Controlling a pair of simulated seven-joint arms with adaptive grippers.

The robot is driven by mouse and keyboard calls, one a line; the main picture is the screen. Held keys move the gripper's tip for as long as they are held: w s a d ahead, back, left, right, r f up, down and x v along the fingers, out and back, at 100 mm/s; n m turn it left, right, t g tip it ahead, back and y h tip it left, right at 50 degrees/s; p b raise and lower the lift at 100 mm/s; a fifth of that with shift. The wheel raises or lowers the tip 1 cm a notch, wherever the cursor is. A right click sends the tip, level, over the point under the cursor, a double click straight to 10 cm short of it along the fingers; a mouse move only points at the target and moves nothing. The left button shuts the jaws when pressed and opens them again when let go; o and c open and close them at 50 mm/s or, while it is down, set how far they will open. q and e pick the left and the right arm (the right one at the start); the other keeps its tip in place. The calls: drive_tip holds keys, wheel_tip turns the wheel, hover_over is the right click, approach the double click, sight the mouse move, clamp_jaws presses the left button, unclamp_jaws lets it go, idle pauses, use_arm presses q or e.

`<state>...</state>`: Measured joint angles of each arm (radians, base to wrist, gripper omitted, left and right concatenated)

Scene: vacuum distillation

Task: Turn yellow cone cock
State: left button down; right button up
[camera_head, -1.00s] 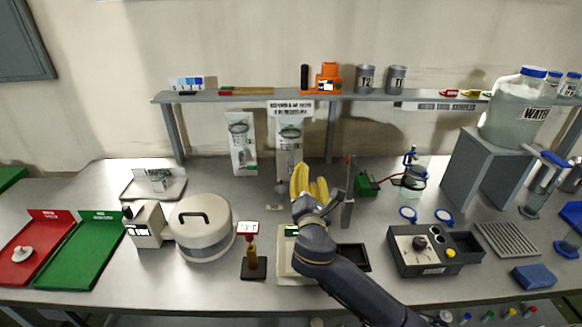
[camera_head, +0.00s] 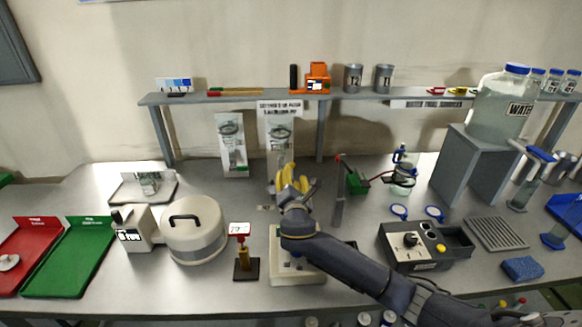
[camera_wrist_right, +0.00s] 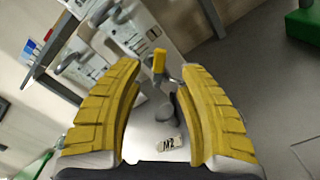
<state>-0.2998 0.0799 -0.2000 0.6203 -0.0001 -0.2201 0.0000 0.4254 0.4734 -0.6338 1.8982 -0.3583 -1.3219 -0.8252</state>
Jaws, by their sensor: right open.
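A small yellow cock handle (camera_wrist_right: 159,60) stands upright on metal and glass fittings in the right wrist view. It lies between the tips of my right gripper's fingers, with gaps visible on both sides. I cannot make it out in the head view, where my right gripper (camera_head: 290,178) covers that area. The right gripper also shows in the wrist view (camera_wrist_right: 160,70), with its two ribbed yellow fingers spread apart. It holds nothing that I can see. My left gripper is not in view.
A thin upright stand (camera_head: 339,190) is close right of my right gripper. Pictured sheets (camera_head: 231,145) hang behind it below the shelf (camera_head: 220,97). A control box (camera_head: 405,240) is to the right.

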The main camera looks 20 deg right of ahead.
sight(280, 156)
drive_tip(key=shift+x, duration=3.05)
clamp_jaws()
